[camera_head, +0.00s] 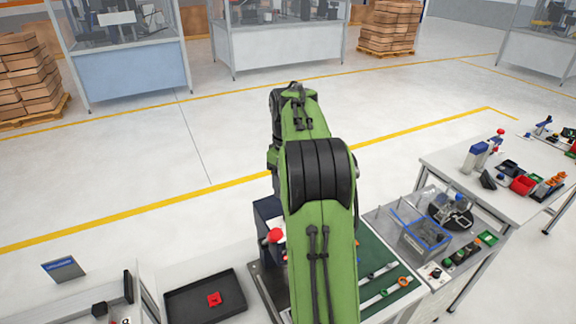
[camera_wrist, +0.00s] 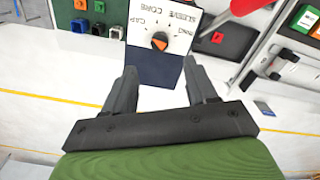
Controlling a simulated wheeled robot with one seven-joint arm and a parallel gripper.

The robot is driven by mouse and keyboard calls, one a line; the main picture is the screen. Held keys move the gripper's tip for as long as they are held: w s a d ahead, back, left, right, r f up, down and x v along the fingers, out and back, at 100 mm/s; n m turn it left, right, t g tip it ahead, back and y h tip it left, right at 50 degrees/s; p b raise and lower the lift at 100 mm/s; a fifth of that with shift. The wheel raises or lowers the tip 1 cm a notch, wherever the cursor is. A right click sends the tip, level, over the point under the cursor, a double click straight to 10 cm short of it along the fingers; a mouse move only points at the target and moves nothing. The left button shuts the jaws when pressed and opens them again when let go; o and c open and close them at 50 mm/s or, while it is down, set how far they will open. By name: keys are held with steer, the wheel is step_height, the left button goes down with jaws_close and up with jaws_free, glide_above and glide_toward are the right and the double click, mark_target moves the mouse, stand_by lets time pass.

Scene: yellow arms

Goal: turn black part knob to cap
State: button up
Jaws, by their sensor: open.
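A round black knob (camera_wrist: 159,38) with an orange mark sits on a white dial face (camera_wrist: 182,19) in the wrist view. The orange mark's exact label is too small to tell. The dial is on a dark blue box (camera_wrist: 154,68); in the head view a dark blue box (camera_head: 266,211) is partly hidden behind my arm. My gripper (camera_wrist: 160,68) is open and empty, its fingers apart, pointing toward the box, with the knob beyond and between the fingertips. The head view hides my gripper behind my arm.
A red object (camera_wrist: 247,6) is right of the dial in the wrist view. A black tray (camera_head: 205,299) with a red part (camera_head: 214,299) lies left of my arm. A green board (camera_head: 375,265) and a blue-rimmed bin (camera_head: 424,236) stand right. Open floor lies behind.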

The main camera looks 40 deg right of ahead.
step_height(320, 180, up, 6)
steer(key=shift+f, duration=0.1)
stand_by(0.4)
